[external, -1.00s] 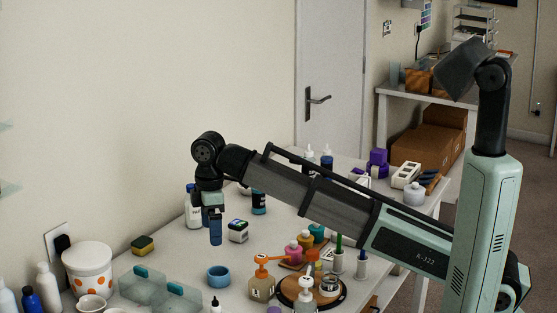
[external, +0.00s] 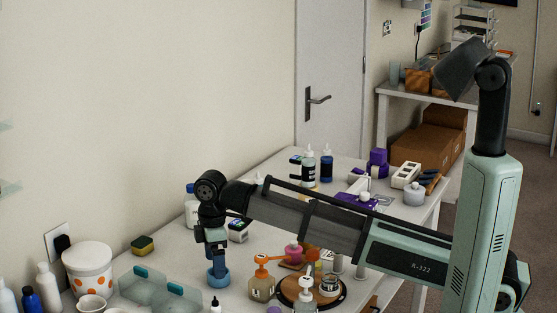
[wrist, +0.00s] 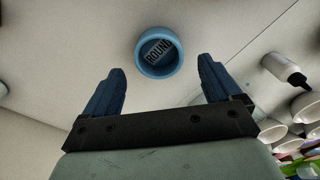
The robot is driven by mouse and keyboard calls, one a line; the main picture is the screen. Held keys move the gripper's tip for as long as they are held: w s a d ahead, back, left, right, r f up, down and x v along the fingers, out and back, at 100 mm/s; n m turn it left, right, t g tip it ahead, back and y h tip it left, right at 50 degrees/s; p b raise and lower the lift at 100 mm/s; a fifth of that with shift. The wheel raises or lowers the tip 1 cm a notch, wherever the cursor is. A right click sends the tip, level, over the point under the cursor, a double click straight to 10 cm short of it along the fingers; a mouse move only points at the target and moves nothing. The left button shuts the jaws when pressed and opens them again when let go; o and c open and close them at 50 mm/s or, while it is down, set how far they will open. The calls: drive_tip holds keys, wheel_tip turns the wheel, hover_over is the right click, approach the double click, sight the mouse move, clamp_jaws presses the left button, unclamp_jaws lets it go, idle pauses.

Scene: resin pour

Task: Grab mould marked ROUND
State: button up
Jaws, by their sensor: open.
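The mould is a small round blue cup (external: 218,278) on the white table. In the wrist view the blue mould (wrist: 158,70) shows the word ROUND on a dark label inside it. My gripper (wrist: 162,86) is open and empty, with its two dark blue fingers pointing toward the mould and apart on either side of its line. In the external view my gripper (external: 217,262) is just above the mould and partly overlaps it, so I cannot tell there whether they touch.
Translucent trays (external: 160,291) stand to the left of the mould. An orange-pump bottle (external: 262,286) and a round wooden board (external: 295,303) with jars are to the right. A white orange-dotted tub (external: 88,270) is further left. A small labelled box (external: 238,235) stands behind.

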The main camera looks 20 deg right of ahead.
wheel_tip(320, 180, down, 4)
drive_tip(key=shift+f, duration=0.1)
drive_tip(key=c, duration=1.1)
